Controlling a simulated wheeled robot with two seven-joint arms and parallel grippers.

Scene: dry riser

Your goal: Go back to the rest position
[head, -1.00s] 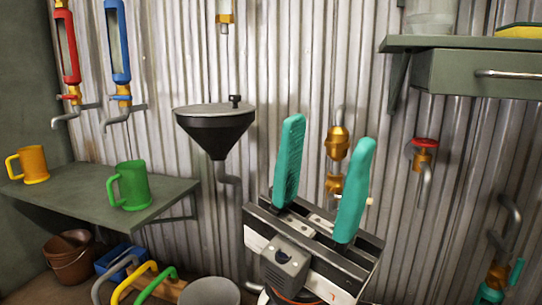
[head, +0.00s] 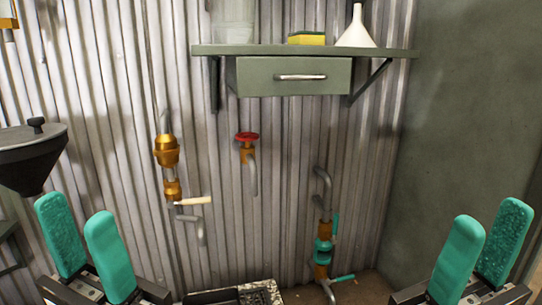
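My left gripper (head: 72,209) is at the lower left, with its two teal fingers raised and a gap between them. It is open and holds nothing visible. My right gripper (head: 490,212) is at the lower right, also with teal fingers apart and nothing between them. The lower parts of both arms are cut off by the picture's bottom edge.
A green shelf (head: 270,49) with a drawer (head: 290,76) carries a sponge (head: 307,38) and a white funnel (head: 355,27). Below are a brass valve (head: 166,150), a red-handled tap (head: 247,138) and a teal valve (head: 323,244). A dark hopper (head: 30,157) hangs at left.

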